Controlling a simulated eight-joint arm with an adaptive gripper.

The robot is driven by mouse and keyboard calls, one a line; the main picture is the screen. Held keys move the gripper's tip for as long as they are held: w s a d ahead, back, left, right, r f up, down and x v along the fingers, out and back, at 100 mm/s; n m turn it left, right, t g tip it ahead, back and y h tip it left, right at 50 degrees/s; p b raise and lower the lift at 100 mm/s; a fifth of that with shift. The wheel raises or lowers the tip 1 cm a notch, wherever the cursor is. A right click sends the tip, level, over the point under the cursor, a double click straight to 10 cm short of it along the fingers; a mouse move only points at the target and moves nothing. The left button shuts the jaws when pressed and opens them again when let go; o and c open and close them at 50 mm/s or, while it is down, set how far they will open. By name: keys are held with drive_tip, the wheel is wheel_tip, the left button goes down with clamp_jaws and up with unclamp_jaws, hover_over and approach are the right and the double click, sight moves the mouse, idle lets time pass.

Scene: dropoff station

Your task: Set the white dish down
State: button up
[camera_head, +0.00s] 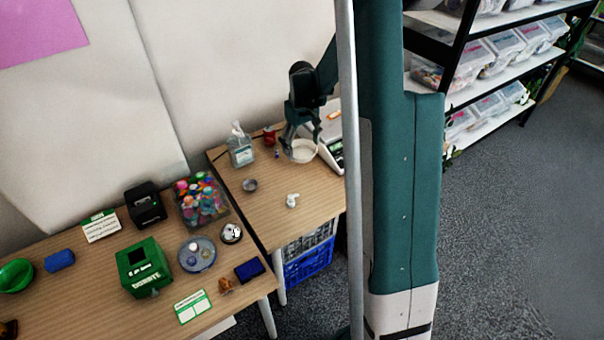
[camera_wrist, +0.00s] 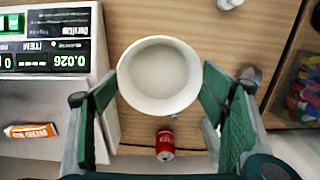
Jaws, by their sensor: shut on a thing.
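The white dish (camera_wrist: 159,76) is round and looks empty. It sits between the two green fingers of my gripper (camera_wrist: 160,105) in the wrist view, with a finger at each side of its rim. In the head view the dish (camera_head: 301,151) is below my gripper (camera_head: 299,138), beside the scale on the right-hand wooden table (camera_head: 270,199). My gripper is shut on it. The gap between the dish's base and the tabletop cannot be judged.
A red can (camera_wrist: 165,145) stands close by.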

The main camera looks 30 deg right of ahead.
sight(302, 154)
drive_tip(key=shift+f, duration=0.1)
drive_tip(key=shift+f+b, duration=0.65)
drive_tip(key=shift+f, duration=2.35)
drive_tip(key=shift+f+b, duration=0.4)
drive_tip(key=shift+f, duration=1.5)
drive_tip(key=shift+f, duration=0.15)
drive_tip(key=o, duration=0.9)
wheel_tip(302, 154, up, 12)
drive_tip(key=shift+r+p, duration=0.2)
drive_tip(key=shift+p, duration=0.9)
